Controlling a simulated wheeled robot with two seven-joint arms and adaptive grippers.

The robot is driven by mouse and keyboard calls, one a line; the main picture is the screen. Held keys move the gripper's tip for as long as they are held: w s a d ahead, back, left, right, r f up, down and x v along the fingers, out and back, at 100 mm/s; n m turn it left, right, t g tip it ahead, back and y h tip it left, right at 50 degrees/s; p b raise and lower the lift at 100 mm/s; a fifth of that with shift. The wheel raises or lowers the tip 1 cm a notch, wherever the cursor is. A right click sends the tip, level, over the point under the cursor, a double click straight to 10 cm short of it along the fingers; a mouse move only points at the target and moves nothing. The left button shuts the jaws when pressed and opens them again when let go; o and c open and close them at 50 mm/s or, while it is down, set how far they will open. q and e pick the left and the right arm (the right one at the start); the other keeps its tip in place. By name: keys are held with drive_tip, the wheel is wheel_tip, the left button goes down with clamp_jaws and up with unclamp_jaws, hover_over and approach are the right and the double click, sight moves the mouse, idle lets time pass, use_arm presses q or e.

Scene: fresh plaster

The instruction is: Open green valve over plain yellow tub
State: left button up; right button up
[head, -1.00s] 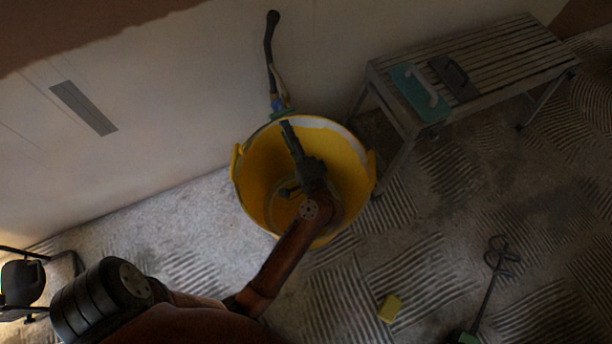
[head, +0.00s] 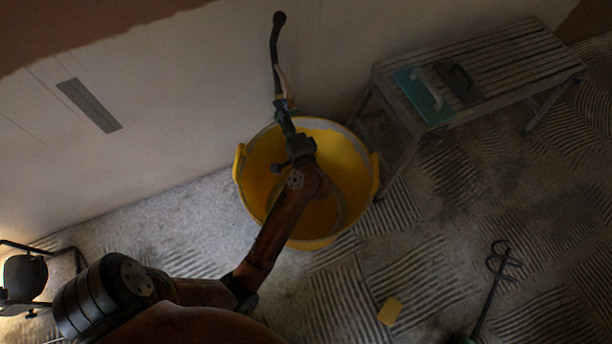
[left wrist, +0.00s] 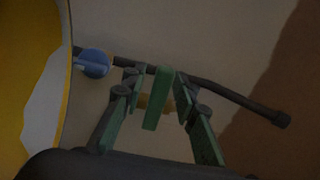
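The plain yellow tub (head: 363,185) stands on the floor against the wall, and its edge fills the left of the left wrist view (left wrist: 25,60). A dark pipe (head: 275,50) runs down the wall above it. In the left wrist view a green valve lever (left wrist: 158,100) shows in front of the pipe, with a blue valve handle (left wrist: 95,63) to its left. My left gripper (head: 284,116) is over the tub's wall-side rim. Its fingers (left wrist: 156,80) are apart, one on each side of the green lever; firm contact cannot be seen. My right gripper is out of view.
A slatted bench (head: 520,60) at the right holds a teal float (head: 424,97) and a dark float (head: 458,83). A yellow sponge (head: 390,311) and a mixing paddle (head: 490,290) lie on the floor. A black stand-like object (head: 24,278) is at lower left.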

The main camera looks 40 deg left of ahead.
use_arm(q)
clamp_jaws()
drive_tip(key=r+m+p, duration=0.1)
drive_tip(key=m+p, duration=0.1)
drive_tip(key=r+m+p, duration=0.1)
drive_tip(key=m+p, duration=0.1)
drive_tip(key=m, duration=0.1)
drive_tip(key=w+m+p, duration=0.1)
drive_tip(key=m+p, duration=0.1)
drive_tip(key=m, duration=0.1)
drive_tip(key=shift+d+r+p, duration=0.35)
drive_tip(key=shift+r+p, duration=0.05)
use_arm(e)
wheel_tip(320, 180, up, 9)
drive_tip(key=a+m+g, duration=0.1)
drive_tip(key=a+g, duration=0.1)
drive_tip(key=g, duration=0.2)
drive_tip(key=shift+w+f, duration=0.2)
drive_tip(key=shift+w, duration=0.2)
